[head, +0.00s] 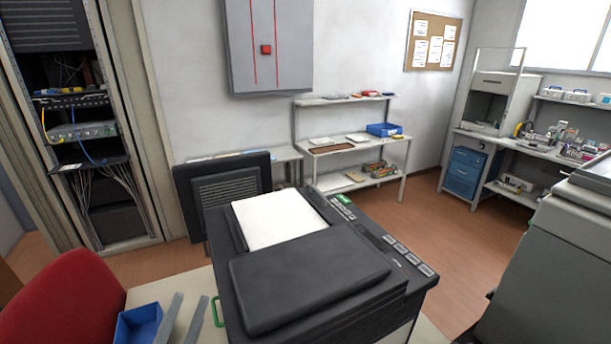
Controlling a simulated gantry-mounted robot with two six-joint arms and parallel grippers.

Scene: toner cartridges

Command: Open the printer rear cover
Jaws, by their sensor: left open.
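The dark printer (310,275) stands in the middle foreground, with a white sheet area (278,219) on its top and a row of keys along its right edge. A black panel with a louvred vent (222,192) stands upright at its far left end. It looks like the rear cover, but I cannot tell whether it is hinged to the printer or stands apart. A green handle (218,311) shows at the printer's left side. My left gripper (191,297) is open and empty at the bottom left, left of the green handle and well short of the panel. My right gripper is out of view.
A blue bin (138,325) lies beside my left gripper on the pale table, with a red chair (65,300) further left. A grey machine (560,250) stands at the right. A server rack (90,130) and shelves (345,145) are behind. Floor right of the printer is clear.

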